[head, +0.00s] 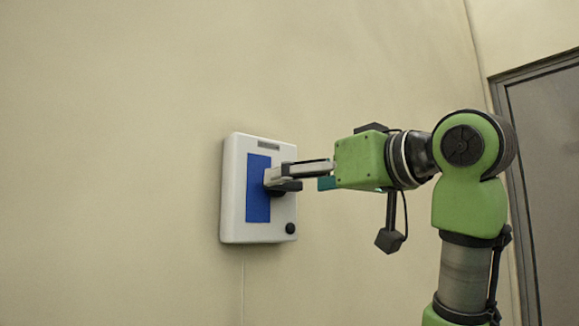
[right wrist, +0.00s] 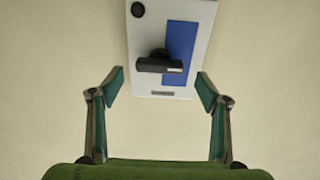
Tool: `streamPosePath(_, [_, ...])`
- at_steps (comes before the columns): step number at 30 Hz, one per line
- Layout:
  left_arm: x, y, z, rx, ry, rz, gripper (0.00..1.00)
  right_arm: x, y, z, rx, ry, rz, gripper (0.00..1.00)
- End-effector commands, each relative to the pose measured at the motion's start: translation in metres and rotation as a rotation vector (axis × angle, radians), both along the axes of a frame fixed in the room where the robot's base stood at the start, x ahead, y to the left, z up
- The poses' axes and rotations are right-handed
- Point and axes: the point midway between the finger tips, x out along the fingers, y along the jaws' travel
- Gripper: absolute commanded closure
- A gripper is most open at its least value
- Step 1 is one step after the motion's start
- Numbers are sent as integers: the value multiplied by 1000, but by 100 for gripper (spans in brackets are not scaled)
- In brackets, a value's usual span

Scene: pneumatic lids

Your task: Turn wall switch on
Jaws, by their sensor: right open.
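The wall switch is a white box (head: 232,190) on the wall with a blue panel (head: 257,205) and a black lever handle (head: 289,187) that sticks out. My right gripper (head: 275,176) reaches in from the right, its fingertips close by the handle in the head view. In the right wrist view the white box (right wrist: 143,30) appears upside down at the top, with the black handle (right wrist: 160,65) lying crosswise on the blue panel (right wrist: 182,38). There my right gripper (right wrist: 161,86) is open, fingers wide apart on either side of the handle with gaps. My left gripper is not in view.
A small round black knob (head: 290,228) is at the box's lower right corner. A thin cable (head: 242,285) runs down the wall below the box. A grey-framed door (head: 545,150) is at the right. The wall around the box is bare.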

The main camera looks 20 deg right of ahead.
Motion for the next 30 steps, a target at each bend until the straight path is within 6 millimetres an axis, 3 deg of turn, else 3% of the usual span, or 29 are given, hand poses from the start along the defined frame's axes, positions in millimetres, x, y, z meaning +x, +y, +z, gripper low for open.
streamPosePath(1, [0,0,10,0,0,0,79,10,3,3,0,4,0,31])
streamPosePath(7, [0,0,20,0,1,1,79,31,11,1,-1,2,0,31])
streamPosePath(18, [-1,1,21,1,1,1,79,37,13,-1,-1,0,-1,31])
streamPosePath(19, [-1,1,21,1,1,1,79,37,13,-1,-1,0,-1,33])
streamPosePath(23, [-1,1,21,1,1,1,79,37,13,-1,-1,0,-1,67])
streamPosePath(30, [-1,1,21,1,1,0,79,37,13,-1,4,1,-1,69])
